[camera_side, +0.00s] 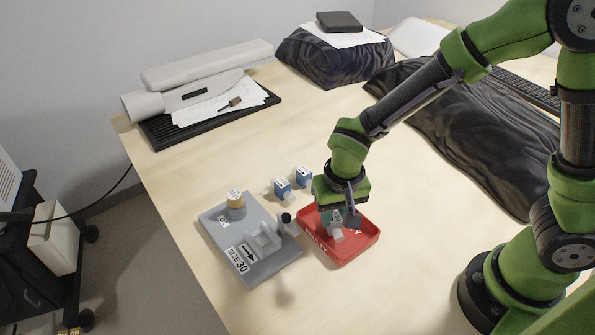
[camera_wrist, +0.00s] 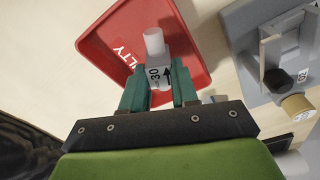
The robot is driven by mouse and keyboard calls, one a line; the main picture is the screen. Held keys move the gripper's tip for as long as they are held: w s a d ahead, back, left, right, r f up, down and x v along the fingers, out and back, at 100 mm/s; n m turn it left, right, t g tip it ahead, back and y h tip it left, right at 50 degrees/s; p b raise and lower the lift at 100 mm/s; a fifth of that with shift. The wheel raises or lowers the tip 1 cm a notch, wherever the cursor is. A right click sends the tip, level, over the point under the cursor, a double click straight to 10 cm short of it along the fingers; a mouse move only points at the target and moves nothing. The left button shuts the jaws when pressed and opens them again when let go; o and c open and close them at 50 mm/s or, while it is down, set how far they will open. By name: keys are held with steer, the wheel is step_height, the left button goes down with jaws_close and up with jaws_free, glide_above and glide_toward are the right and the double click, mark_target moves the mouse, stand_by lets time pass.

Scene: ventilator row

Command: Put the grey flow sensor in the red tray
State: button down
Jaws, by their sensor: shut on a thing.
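My gripper (camera_wrist: 160,88) is shut on the grey flow sensor (camera_wrist: 155,42), a small light grey tube with a "30" label and a black arrow. In the side view the sensor (camera_side: 338,234) shows below my gripper (camera_side: 340,215), over the inside of the red tray (camera_side: 362,255). The red tray (camera_wrist: 108,28) has white lettering, partly covered, ending in "LTY" in the wrist view. I cannot tell whether the sensor touches the tray floor.
A grey fixture plate (camera_side: 262,268) labelled "SIZE:30" with an arrow stands left of the tray, with a tan-capped post and a black-tipped part. Dark cloth (camera_side: 465,140) lies right. Bare table surrounds the tray's front.

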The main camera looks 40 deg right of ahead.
mark_target(337, 222)
steer(key=c, duration=0.9)
jaws_free()
steer(key=shift+o, duration=0.2)
steer(key=shift+r, duration=0.1)
step_height(337, 222, up, 12)
steer(key=s, duration=0.1)
steer(key=s+d+r+t+y, duration=0.2)
steer(key=s+d+r+t, duration=0.4)
steer(key=d, duration=0.5)
steer(key=shift+s+r+n+y, duration=0.3)
steer(key=shift+s+r, duration=0.3)
steer(key=shift+r, duration=0.6)
